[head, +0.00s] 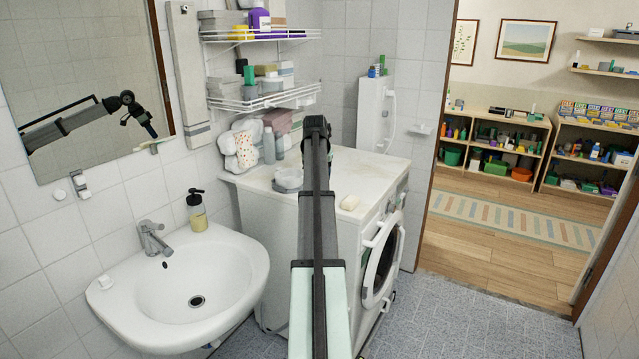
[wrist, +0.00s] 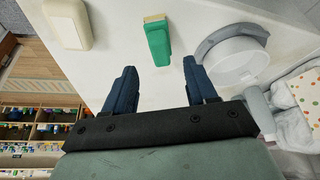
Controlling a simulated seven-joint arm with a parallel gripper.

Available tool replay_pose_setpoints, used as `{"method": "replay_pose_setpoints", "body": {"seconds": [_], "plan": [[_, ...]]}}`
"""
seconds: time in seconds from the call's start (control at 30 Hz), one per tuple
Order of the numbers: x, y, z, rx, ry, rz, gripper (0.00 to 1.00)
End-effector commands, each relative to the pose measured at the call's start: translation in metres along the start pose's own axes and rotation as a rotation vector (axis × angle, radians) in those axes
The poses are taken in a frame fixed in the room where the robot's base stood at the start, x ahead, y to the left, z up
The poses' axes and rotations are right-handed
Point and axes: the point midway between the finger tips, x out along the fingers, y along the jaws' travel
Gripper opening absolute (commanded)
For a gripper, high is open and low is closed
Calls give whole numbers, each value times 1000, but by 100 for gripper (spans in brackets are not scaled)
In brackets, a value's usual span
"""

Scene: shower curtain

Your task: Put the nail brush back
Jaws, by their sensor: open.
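The nail brush (wrist: 158,43) shows in the wrist view as a green block with a pale beige strip at its far end. It lies on the white top of the washing machine (wrist: 120,60). My gripper (wrist: 160,72) is open, with its two dark blue fingers apart. The brush lies just beyond the fingertips, in line with the gap between them. Nothing shows between the fingers. In the head view my arm hides the brush and the gripper.
On the machine top, a cream block (wrist: 68,22) lies left of the brush and a round grey-white container (wrist: 233,55) stands to its right. A wire rack (head: 265,98) with bottles hangs above the machine's back. A sink (head: 200,275) stands left.

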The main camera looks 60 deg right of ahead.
Motion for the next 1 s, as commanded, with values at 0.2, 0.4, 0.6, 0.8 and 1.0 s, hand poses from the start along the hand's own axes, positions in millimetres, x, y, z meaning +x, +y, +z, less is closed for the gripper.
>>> {"method": "replay_pose_setpoints", "body": {"seconds": [0.2, 0.4, 0.6, 0.8, 1.0], "plan": [[-30, 0, 0, 0, 0, 0, 57], [-42, 0, 0, 0, 0, 0, 57], [-43, 0, 0, 0, 0, 0, 57], [-42, 0, 0, 0, 0, 0, 57], [-42, 0, 0, 0, 0, 0, 57]]}}
